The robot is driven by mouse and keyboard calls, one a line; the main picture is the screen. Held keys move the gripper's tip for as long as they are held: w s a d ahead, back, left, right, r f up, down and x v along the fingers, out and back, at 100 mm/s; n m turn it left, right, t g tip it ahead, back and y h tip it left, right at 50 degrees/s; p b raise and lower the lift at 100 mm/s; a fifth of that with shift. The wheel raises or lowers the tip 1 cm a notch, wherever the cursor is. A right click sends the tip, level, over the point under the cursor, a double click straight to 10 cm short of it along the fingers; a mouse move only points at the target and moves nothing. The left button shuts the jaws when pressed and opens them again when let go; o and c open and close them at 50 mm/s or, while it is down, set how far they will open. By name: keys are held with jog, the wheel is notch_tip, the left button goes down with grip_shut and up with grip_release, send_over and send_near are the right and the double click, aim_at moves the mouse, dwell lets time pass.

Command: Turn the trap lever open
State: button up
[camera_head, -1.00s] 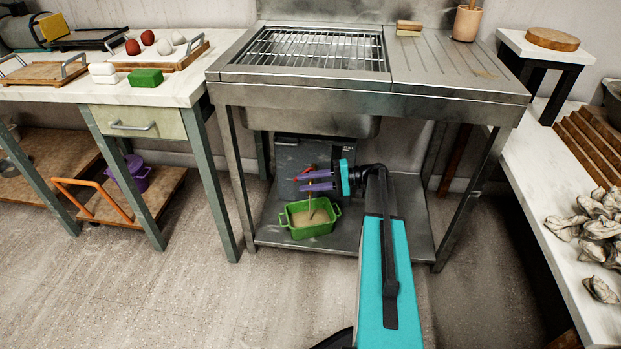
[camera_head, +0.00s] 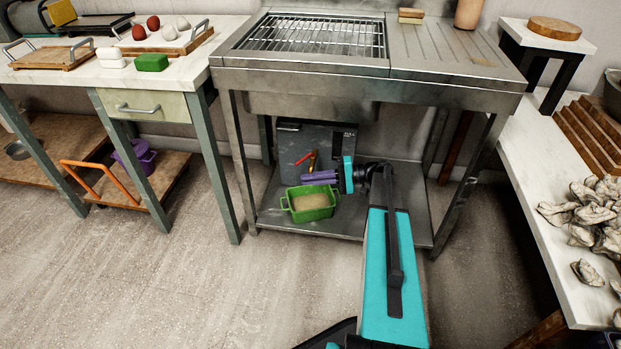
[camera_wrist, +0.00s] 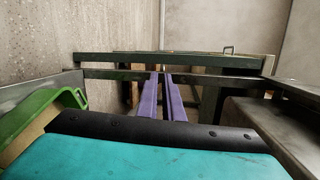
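The grey trap box (camera_head: 325,143) stands on the lower shelf under the steel sink. A small red lever (camera_head: 302,158) slopes down to the right on its front, beside a short brass-coloured piece (camera_head: 312,161). My gripper (camera_head: 307,178) is just below and in front of them, its two purple fingers pointing left. In the wrist view the fingers (camera_wrist: 163,74) are close together with a narrow empty gap between them. I see no contact with the lever, which is not discernible in the wrist view.
A green tub (camera_head: 310,205) with pale contents sits below my fingers; its edge also shows in the wrist view (camera_wrist: 45,112). The sink unit's legs (camera_head: 233,165) and its underside (camera_head: 310,105) bound the space. The floor in front is clear.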

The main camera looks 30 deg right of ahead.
jog(key=s+a+f+g, duration=0.1)
jog(key=a+f, duration=0.2)
jog(key=a, duration=0.1)
jog(key=s+a+f+g+h, duration=0.1)
jog(key=s+a+f, duration=0.1)
jog(key=a+f, duration=0.2)
jog(key=s+a+f+g, duration=0.1)
jog(key=a+f+g, duration=0.1)
jog(key=a+f, duration=0.1)
jog(key=shift+s+a+f+h, duration=0.3)
jog(key=shift+a+f+h, duration=0.1)
jog(key=shift+f, duration=0.05)
grip_shut()
jog(key=s+a+f+n+g+h, duration=0.2)
jog(key=s+a+f+g+h, duration=0.15)
jog(key=s+a+f, duration=0.5)
jog(key=s+a+f+n+g+h, duration=0.1)
jog(key=s+a+f+g+h, duration=0.3)
jog(key=s+f, duration=0.65)
jog(key=s+f+n+h, duration=0.1)
jog(key=s+n+h, duration=0.1)
jog(key=s, duration=0.5)
jog(key=s+d+f+n+g+h, duration=0.1)
jog(key=s+n+h, duration=0.1)
jog(key=s, duration=0.4)
jog(key=shift+s+f+h, duration=0.35)
jog(key=shift+h, duration=0.2)
jog(key=shift+a, duration=0.1)
